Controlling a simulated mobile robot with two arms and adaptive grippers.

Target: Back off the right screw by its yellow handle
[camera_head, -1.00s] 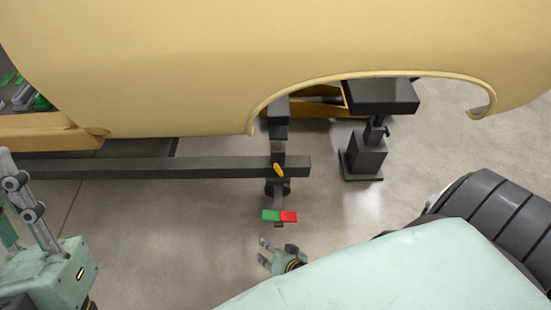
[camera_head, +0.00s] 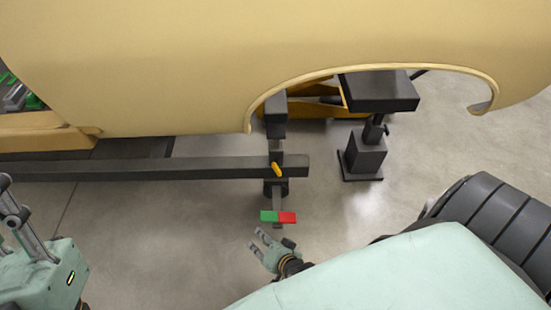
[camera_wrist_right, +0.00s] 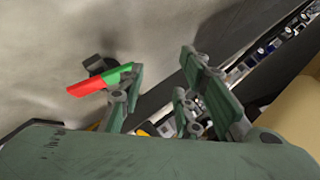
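The yellow handle (camera_head: 276,169) sits on the dark screw assembly at the right end of a long dark beam (camera_head: 150,169). Below it, a green and red block (camera_head: 278,217) is on the same assembly. My right gripper (camera_head: 256,238) is open and empty, below and left of the block, apart from it in the picture. In the right wrist view its fingers (camera_wrist_right: 165,90) stand apart; the block shows by the left finger, and a small yellow patch (camera_wrist_right: 148,128) is mostly hidden behind the gripper. My left gripper is cut off at the left edge; its links (camera_head: 18,218) show.
A tan car shell (camera_head: 250,60) with a wheel arch overhangs the beam. A dark stand (camera_head: 364,155) is to the right of the handle.

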